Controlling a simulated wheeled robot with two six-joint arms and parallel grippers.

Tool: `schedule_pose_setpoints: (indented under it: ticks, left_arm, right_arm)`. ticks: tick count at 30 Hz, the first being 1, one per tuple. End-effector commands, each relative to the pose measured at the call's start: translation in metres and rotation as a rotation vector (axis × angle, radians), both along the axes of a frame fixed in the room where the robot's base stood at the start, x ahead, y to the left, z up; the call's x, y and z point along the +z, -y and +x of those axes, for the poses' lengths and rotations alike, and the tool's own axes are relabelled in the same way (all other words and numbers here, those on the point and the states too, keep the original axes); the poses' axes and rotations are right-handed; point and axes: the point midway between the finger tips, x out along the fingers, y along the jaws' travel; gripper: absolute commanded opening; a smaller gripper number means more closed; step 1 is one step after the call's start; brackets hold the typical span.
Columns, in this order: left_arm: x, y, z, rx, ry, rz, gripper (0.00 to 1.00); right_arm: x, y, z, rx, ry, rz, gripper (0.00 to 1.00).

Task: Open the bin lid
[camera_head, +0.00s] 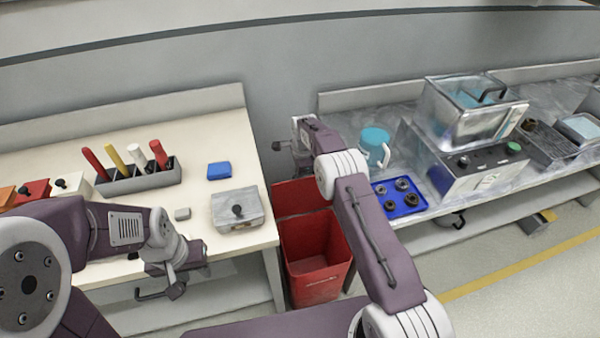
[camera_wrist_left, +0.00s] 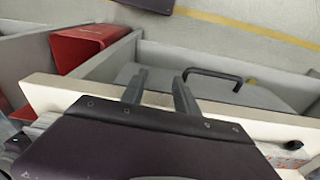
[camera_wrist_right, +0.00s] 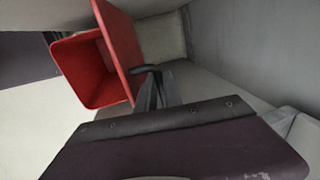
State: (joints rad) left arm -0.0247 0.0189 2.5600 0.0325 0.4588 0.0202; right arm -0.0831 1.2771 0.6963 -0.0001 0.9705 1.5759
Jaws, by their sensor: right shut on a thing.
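The red bin (camera_head: 318,268) stands on the floor in the gap between two benches. Its lid (camera_head: 300,197) is raised steeply at the back, so the bin's mouth is uncovered. In the right wrist view the lid (camera_wrist_right: 122,42) stands beside the open bin (camera_wrist_right: 80,75). My right gripper (camera_head: 284,146) is above the lid; in its wrist view the fingers (camera_wrist_right: 156,90) are shut on the lid's black handle (camera_wrist_right: 146,70). My left gripper (camera_head: 172,287) is low at the left bench's front edge. Its fingers (camera_wrist_left: 160,90) are apart with nothing between them.
The left bench (camera_head: 215,120) holds a rack of coloured handles (camera_head: 138,175), a blue block (camera_head: 219,170) and a grey box (camera_head: 238,209). The right bench holds a blue mug (camera_head: 375,146), a blue tray (camera_head: 399,198) and a bath unit (camera_head: 470,108). A black handle (camera_wrist_left: 213,73) is near my left gripper.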

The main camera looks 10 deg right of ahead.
Motion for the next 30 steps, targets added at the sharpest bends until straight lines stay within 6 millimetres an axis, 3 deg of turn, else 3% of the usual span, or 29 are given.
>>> schedule_pose_setpoints:
  ticks: [1, 3, 4, 14, 24, 30]
  left_arm:
    - [-0.001, 0.0, 0.0, 0.0, 0.0, 0.0, 0.36]
    - [-0.001, 0.0, 0.0, 0.0, 0.0, 0.0, 0.36]
    - [-0.001, 0.0, 0.0, 0.0, 0.0, 0.0, 0.36]
    - [0.0, 0.0, 0.0, 0.0, 0.0, 0.0, 0.36]
    - [0.009, 0.0, 0.0, 0.0, 0.0, 0.0, 0.36]
    - [0.01, 0.0, 0.0, 0.0, 0.0, 0.0, 0.36]
  right_arm:
    - [-0.004, 0.002, -0.002, -0.001, -0.009, -0.005, 0.0]
    - [-0.004, 0.002, -0.002, -0.001, -0.01, -0.005, 0.27]
    - [-0.004, 0.002, -0.002, -0.001, -0.009, -0.004, 0.33]
    - [0.001, 0.001, -0.001, 0.0, -0.002, -0.002, 0.33]
    - [0.067, 0.003, -0.014, 0.0, -0.002, -0.002, 0.33]
    - [0.086, 0.003, -0.019, 0.0, -0.005, -0.002, 0.33]
